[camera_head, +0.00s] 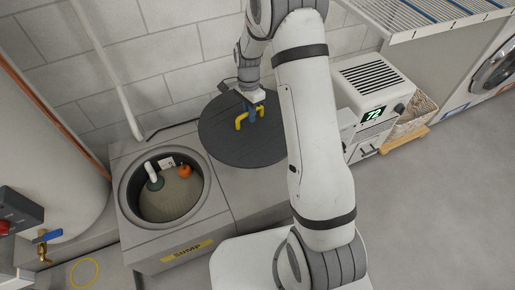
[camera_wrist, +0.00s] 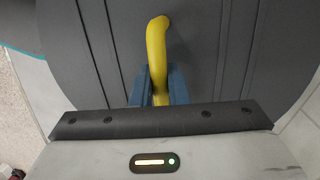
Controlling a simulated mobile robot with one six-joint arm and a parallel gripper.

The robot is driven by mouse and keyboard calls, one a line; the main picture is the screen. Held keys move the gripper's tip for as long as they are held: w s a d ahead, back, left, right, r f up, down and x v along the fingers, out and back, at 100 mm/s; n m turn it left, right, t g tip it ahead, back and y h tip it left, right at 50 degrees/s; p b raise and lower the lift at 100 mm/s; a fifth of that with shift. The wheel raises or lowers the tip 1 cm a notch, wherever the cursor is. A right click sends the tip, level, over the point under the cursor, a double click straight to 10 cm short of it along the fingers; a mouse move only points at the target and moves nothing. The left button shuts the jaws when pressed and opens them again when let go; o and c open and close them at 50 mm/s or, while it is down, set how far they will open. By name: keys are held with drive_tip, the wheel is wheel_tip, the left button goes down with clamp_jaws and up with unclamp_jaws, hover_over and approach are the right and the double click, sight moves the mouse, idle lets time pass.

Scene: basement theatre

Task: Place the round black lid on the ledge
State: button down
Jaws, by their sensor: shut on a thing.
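The round black lid (camera_head: 222,134) is a dark grey ribbed disc with a yellow handle (camera_head: 240,120). In the head view it lies over the grey ledge (camera_head: 231,182) to the right of the sump opening; I cannot tell whether it touches the ledge or hangs just above it. My gripper (camera_head: 251,114) is shut on the yellow handle. In the wrist view the blue fingers (camera_wrist: 157,85) close around the handle, with the ribbed lid (camera_wrist: 215,60) filling the background. My arm hides the lid's right edge.
The open sump pit (camera_head: 160,216) is left of the lid, with a white pipe and an orange float (camera_head: 184,171) inside. A white dehumidifier (camera_head: 370,85) stands right of my arm, beside a basket (camera_head: 412,118). A block wall is behind; a wire shelf (camera_head: 425,15) hangs upper right.

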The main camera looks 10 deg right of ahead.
sight(253, 126)
drive_tip(key=f+m, duration=0.1)
drive_tip(key=m, duration=0.2)
drive_tip(key=f+m, duration=0.1)
drive_tip(key=m, duration=0.2)
drive_tip(key=w+f+m+y, duration=0.1)
drive_tip(key=f+m, duration=0.1)
drive_tip(key=shift+d+m+t+p, duration=0.1)
drive_tip(key=shift+m+t+p, duration=0.25)
drive_tip(key=shift+m+t, duration=0.05)
drive_tip(key=f+m, duration=0.1)
drive_tip(key=m, duration=0.2)
drive_tip(key=f+m+t, duration=0.1)
drive_tip(key=f+m, duration=0.1)
drive_tip(key=m, duration=0.2)
drive_tip(key=w+d+f+m+t, duration=0.1)
drive_tip(key=f+m, duration=0.1)
drive_tip(key=m, duration=0.2)
drive_tip(key=shift+d+p, duration=0.1)
drive_tip(key=shift+p, duration=0.3)
drive_tip(key=shift+m, duration=0.3)
wheel_tip(253, 126, down, 10)
drive_tip(key=b, duration=0.5)
drive_tip(key=shift+f, duration=0.2)
drive_tip(key=c, duration=1.4)
unclamp_jaws()
